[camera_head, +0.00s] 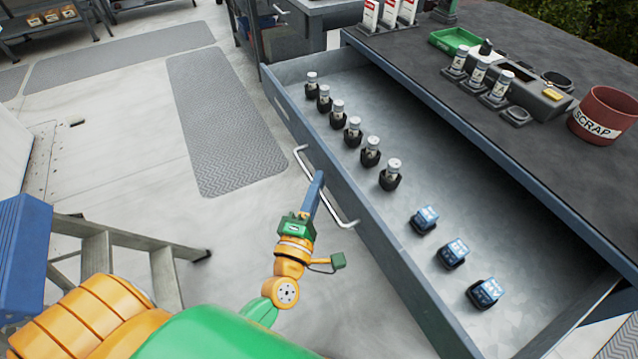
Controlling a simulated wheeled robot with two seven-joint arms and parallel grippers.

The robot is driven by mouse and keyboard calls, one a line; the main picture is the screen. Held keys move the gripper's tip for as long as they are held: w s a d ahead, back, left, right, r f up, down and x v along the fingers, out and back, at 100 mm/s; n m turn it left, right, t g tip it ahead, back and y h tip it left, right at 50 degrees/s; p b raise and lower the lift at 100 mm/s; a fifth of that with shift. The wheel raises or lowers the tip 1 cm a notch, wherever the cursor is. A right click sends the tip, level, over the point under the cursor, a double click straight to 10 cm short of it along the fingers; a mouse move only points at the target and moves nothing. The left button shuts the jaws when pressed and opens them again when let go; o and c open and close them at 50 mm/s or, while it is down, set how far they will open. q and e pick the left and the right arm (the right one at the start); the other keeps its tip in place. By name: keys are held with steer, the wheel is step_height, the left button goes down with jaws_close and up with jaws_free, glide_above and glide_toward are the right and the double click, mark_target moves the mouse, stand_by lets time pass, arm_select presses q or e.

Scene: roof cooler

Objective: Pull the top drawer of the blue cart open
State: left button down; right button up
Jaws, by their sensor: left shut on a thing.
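The blue cart's top drawer (375,215) stands well open, reaching out to the left from under the dark cart top (540,110). A light bar handle (343,212) runs along its front. My left gripper (319,178) is shut on the handle near its middle. Inside the drawer, several small bottles in black holders (353,133) stand in a row, and three blue-topped items (453,253) stand nearer to me. My right gripper is not in view.
On the cart top stand a red scrap bin (602,115), a green tray (454,40) and a grey holder with bottles (495,88). A step ladder (120,250) stands at the left. The floor left of the drawer, with a grey mat (225,120), is clear.

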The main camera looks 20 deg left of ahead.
arm_select(q)
steer(key=c, duration=0.9)
jaws_free()
steer(key=s+d+f+b, duration=0.1)
steer(key=s, duration=0.6)
